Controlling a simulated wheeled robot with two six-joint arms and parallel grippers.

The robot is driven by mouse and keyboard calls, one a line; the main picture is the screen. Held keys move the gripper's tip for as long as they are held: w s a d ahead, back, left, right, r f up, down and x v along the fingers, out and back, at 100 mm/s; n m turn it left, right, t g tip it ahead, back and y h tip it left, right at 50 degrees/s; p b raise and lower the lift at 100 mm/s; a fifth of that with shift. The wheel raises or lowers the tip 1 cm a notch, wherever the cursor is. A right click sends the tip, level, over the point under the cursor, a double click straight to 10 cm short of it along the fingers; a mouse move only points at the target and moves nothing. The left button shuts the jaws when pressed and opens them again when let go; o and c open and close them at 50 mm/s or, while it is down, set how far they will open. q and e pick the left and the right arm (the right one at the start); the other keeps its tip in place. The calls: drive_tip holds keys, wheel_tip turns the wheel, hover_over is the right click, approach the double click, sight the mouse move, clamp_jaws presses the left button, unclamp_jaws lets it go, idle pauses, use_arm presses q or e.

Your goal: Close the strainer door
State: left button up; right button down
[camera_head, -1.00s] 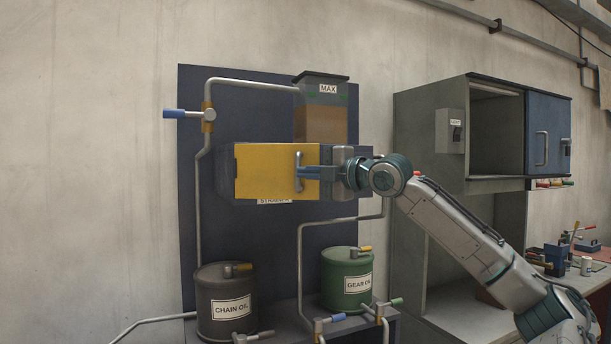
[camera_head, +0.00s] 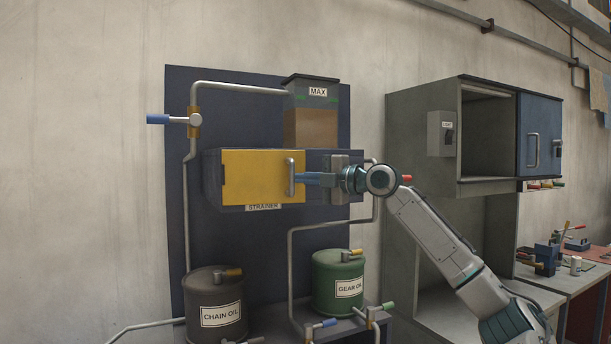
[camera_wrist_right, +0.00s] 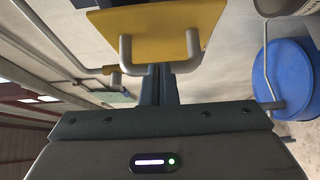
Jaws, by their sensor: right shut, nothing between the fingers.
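The strainer door (camera_head: 256,176) is a yellow panel on the front of a dark blue box, with a pale upright bar handle (camera_head: 290,176) near its right edge. In the head view it lies close to the box front; I cannot tell whether it is flush. My right gripper (camera_head: 300,178) reaches in from the right, shut and empty, its blue fingers at the handle. In the right wrist view, the shut fingers (camera_wrist_right: 157,82) point at the handle (camera_wrist_right: 132,66) and the yellow door (camera_wrist_right: 165,28). Their tips are hidden at the handle bar. My left gripper is not in view.
The strainer box (camera_head: 318,163) carries a level tank (camera_head: 311,125) marked MAX. Pipes run beside it. Chain oil (camera_head: 214,300) and gear oil (camera_head: 338,280) drums stand below. A grey cabinet (camera_head: 424,180) stands to the right, behind my right arm.

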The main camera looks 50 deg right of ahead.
drive_tip(key=shift+w+d+p, duration=0.75)
drive_tip(key=shift+w+d, duration=0.3)
drive_tip(key=shift+d, duration=0.2)
